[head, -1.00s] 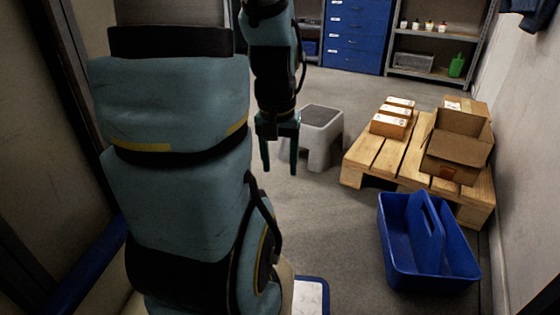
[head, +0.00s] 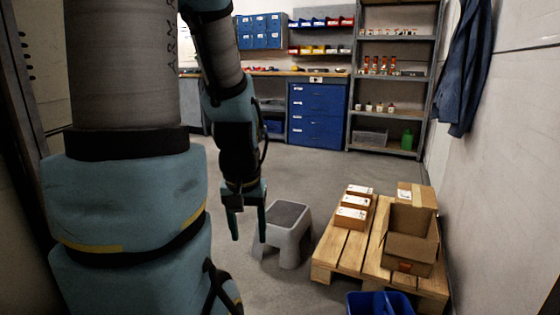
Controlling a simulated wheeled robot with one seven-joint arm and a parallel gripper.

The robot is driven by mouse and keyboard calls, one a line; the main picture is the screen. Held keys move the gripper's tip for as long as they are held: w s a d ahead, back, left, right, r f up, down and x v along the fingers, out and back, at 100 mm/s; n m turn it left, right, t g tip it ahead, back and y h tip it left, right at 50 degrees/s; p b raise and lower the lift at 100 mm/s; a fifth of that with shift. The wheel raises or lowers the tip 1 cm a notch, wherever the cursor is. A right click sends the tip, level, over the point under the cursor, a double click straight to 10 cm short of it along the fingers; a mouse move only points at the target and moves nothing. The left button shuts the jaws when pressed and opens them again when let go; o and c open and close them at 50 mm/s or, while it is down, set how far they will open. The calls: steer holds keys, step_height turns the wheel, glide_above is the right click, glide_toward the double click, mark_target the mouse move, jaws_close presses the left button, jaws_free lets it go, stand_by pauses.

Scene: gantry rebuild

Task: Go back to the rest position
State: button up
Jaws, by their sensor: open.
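My gripper (head: 247,224) hangs from my arm, pointing down, in the middle left of the head view. Its two fingers are apart and nothing shows between them. It appears just left of a grey step stool (head: 290,232) with a dark top; I cannot tell how far apart they are in depth. My large arm links fill the left of the view and hide the floor behind them.
A wooden pallet (head: 338,251) at right bears small boxes (head: 351,217) and an open cardboard box (head: 411,252). A blue tote (head: 372,304) is cut off at the bottom edge. Blue drawers (head: 317,117) and a shelf unit (head: 396,93) stand behind. Grey floor (head: 320,170) between is clear.

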step_height(320, 180, up, 25)
steer(key=p, duration=2.2)
steer(key=shift+r+p, duration=0.15)
steer(key=shift+p, duration=0.25)
